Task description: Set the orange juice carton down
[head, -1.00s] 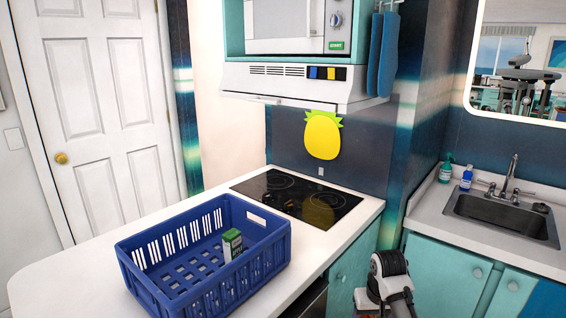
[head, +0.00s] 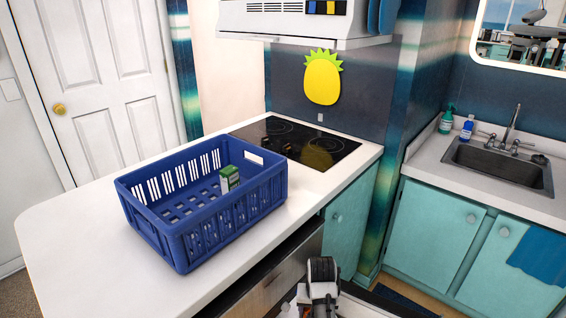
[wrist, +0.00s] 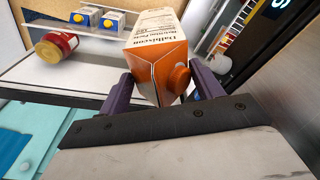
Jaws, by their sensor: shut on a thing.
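The orange juice carton (wrist: 158,52), orange and white with an orange cap, fills the middle of the wrist view. It appears tilted there. My gripper (wrist: 166,84) is shut on it, with one purple finger on each side. What lies directly under the carton is hidden. In the head view my arm shows at the bottom edge, in front of the counter, but the fingers and the carton are out of sight.
In the head view a blue crate (head: 150,226) holding a green-and-white carton (head: 229,178) stands on the white counter (head: 70,235).

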